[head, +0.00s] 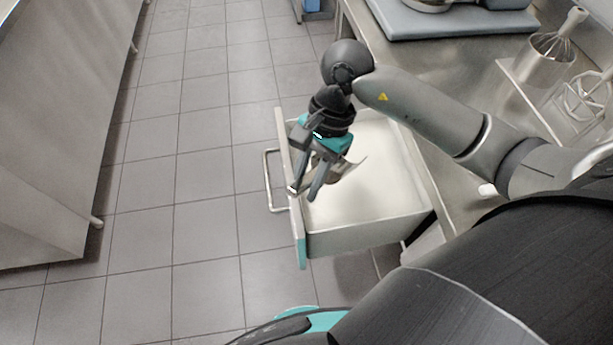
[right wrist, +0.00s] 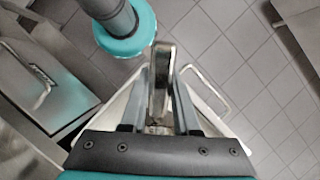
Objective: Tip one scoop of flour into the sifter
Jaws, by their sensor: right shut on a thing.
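My right gripper (head: 303,193) reaches down over an open drawer (head: 372,237) filled with white flour (head: 375,175). It is shut on the handle of a metal scoop (head: 345,170), partly hidden behind the fingers. In the right wrist view the scoop's handle (right wrist: 161,85) stands between the two fingers (right wrist: 160,100). The scoop's bowl is low over or at the flour; I cannot tell whether it touches or holds any. I cannot make out a sifter for certain. My left gripper is not in view.
The steel counter (head: 440,60) runs above the drawer, with a blue-grey board (head: 450,22) at the back. A metal canister (head: 545,60) with a whisk and a wire beater (head: 585,97) stand at the right. The tiled floor (head: 190,130) left of the drawer is clear.

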